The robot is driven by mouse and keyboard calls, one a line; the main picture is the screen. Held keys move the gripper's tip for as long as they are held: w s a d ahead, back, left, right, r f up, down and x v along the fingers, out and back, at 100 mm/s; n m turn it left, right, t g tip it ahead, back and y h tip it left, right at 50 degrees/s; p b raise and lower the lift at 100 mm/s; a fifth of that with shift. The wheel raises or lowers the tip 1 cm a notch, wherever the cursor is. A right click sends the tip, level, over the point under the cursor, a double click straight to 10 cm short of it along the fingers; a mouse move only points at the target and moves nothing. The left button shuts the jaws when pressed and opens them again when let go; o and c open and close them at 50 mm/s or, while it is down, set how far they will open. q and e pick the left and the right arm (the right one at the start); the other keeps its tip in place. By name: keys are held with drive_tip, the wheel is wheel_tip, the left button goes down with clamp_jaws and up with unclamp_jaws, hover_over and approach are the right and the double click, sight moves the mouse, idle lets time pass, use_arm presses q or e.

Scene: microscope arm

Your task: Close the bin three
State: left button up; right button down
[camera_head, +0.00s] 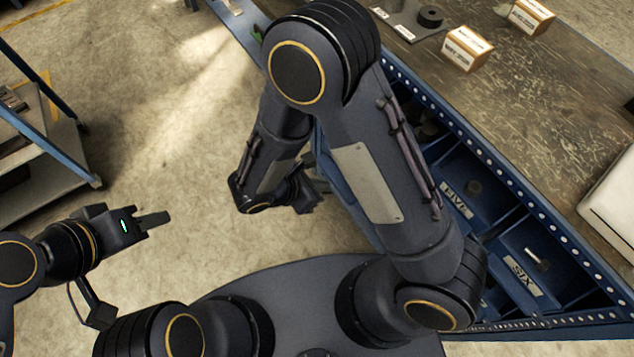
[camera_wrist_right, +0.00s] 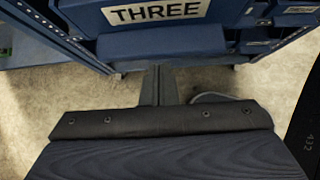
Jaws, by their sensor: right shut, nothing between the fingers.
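Bin three shows in the right wrist view as a blue front with a white label reading THREE (camera_wrist_right: 157,12) and a blue lip (camera_wrist_right: 165,42) below it. In the head view my right arm hides its label, and I cannot tell how far out it stands. My right gripper (camera_wrist_right: 158,85) is shut and empty. Its fingertips point at the underside of the lip, and I cannot tell whether they touch it. In the head view the right gripper is small and partly hidden behind my arm. My left gripper (camera_head: 153,220) hangs over open floor, far from the bins; its finger gap does not show.
Blue bins labelled FIVE (camera_head: 457,200) and SIX (camera_head: 524,275) sit at the bench edge on the right. Small boxes (camera_head: 467,48) stand on the worn workbench (camera_head: 520,110). A shelf cart (camera_head: 60,165) stands at the left. The floor between is clear.

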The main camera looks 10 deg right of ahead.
drive_tip(key=w+d+b, duration=0.1)
drive_tip(key=d, duration=0.4)
drive_tip(key=w+d+b, duration=0.1)
drive_tip(key=w+d, duration=0.1)
drive_tip(key=d, duration=0.2)
drive_tip(key=w+d+b, duration=0.1)
drive_tip(key=w+d, duration=0.1)
drive_tip(key=d, duration=0.3)
drive_tip(key=shift+d+b, duration=0.3)
drive_tip(key=shift+b, duration=0.1)
drive_tip(key=shift+w+d, duration=0.3)
drive_tip(key=shift+d, duration=0.35)
drive_tip(key=shift+w+d+r, duration=0.1)
drive_tip(key=shift+d+r, duration=0.05)
drive_tip(key=shift+d, duration=0.05)
